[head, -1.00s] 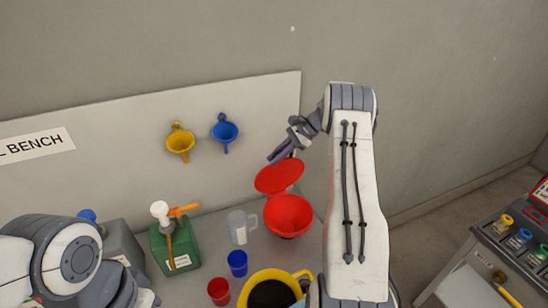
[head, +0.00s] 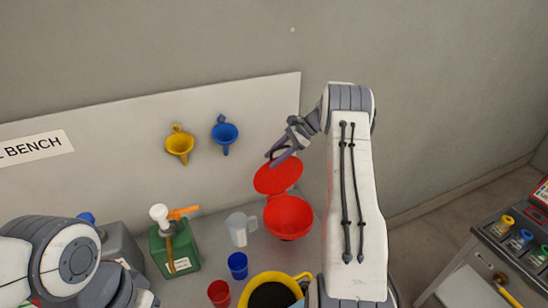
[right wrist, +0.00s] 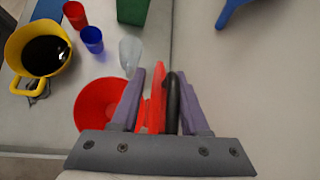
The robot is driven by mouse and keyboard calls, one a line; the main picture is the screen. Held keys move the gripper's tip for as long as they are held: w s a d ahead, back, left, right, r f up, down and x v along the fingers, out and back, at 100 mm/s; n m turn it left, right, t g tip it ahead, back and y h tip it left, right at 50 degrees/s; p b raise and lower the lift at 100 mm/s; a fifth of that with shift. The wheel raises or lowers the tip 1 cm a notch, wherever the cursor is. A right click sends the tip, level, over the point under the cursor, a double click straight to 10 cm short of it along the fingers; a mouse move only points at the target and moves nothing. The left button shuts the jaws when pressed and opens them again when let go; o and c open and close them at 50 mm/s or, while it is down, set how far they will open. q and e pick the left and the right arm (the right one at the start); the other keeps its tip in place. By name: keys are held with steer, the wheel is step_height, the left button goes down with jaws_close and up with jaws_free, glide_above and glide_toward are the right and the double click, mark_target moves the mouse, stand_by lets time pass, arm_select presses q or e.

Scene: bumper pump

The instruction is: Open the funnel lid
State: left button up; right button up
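The red funnel (head: 288,217) stands on the bench with its bowl open upward. Its red lid (head: 277,176) is raised and leans back behind the bowl toward the wall. My right gripper (head: 276,157) is at the top of the lid. In the right wrist view the purple fingers are spread, with the lid (right wrist: 155,105) edge-on and a black curved part (right wrist: 172,105) between them. A gap shows beside the left finger. The funnel bowl (right wrist: 95,103) is left of the fingers. Only my left arm shows at the lower left; its fingers cannot be seen.
A clear jug (head: 240,228), a blue cup (head: 238,265), a red cup (head: 219,292) and a yellow jug (head: 252,281) of dark liquid stand left of and in front of the funnel. A green canister (head: 180,256) is further left. Yellow (head: 180,143) and blue (head: 225,132) funnels hang on the wall.

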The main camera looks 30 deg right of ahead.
steer(key=b+v, duration=0.3)
steer(key=v, duration=0.7)
steer(key=shift+d+r, duration=0.15)
steer(key=shift+d, duration=0.05)
steer(key=a+r+n+g+h+b, duration=0.2)
steer(key=a+n, duration=0.5)
steer(key=a, duration=1.5)
steer(key=s+a+f+n+g+h+b, duration=0.25)
steer(key=s+a+n, duration=0.45)
steer(key=s+a, duration=0.6)
steer(key=s+a+f+n+h, duration=0.1)
steer(key=s+a+f+n, duration=0.1)
steer(key=s+n, duration=0.4)
steer(key=s+a+f+n+t+h+b, duration=0.1)
steer(key=s+n, duration=0.5)
steer(key=s, duration=0.8)
step_height(320, 180, down, 3)
steer(key=shift+s+a+f+h, duration=0.25)
steer(key=shift+a+h, duration=0.3)
steer(key=shift+a, duration=0.55)
